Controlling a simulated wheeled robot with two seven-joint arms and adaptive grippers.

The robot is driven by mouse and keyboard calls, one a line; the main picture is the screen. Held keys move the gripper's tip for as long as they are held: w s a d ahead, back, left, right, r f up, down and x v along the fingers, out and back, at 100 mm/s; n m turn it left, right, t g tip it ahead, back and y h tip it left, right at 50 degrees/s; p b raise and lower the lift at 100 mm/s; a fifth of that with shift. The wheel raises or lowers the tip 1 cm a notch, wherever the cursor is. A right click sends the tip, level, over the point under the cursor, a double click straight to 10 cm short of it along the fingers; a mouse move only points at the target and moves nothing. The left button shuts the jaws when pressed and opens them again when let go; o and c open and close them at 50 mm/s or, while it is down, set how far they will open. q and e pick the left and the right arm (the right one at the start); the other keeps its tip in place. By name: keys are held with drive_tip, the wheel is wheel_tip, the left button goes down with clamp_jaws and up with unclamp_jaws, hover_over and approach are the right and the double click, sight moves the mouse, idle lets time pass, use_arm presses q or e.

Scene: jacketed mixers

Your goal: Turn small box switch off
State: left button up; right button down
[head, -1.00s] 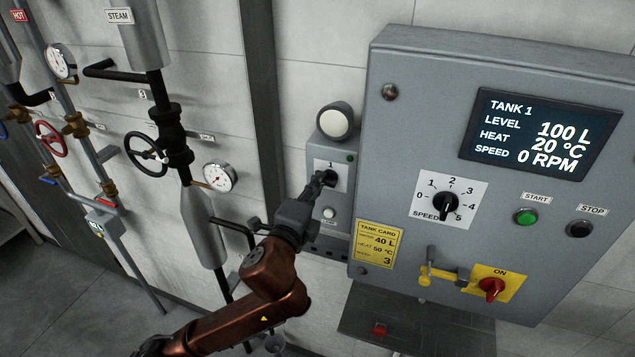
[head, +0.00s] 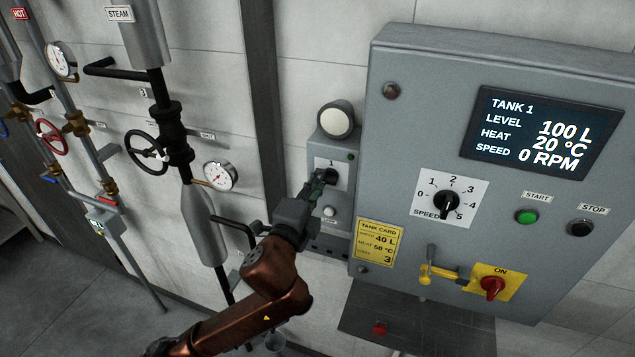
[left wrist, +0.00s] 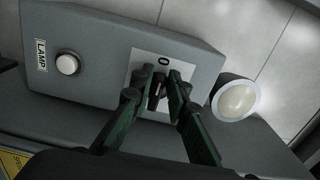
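The small grey box (head: 341,213) hangs on the wall left of the large panel. Its plate has a black switch, mostly hidden by my gripper in the head view, with a "1" above it. My left gripper (head: 324,180) is at this switch. In the left wrist view the fingers (left wrist: 162,78) lie close on both sides of the black switch handle (left wrist: 157,90) and look shut on it. A "0" on the plate (left wrist: 163,61) shows just beyond the fingertips, roughly in line with the handle. My right gripper is not in view.
A white lamp button (left wrist: 67,64) sits on the same box, and a round white light (head: 336,121) is on top. The large panel (head: 400,120) stands close to the right, with a yellow tank card (head: 378,243). A pipe with a gauge (head: 220,176) is to the left.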

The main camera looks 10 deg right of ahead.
use_arm(q)
drive_tip(key=shift+o, duration=1)
drive_tip(key=v, duration=1.2)
drive_tip(key=shift+w, duration=0.1)
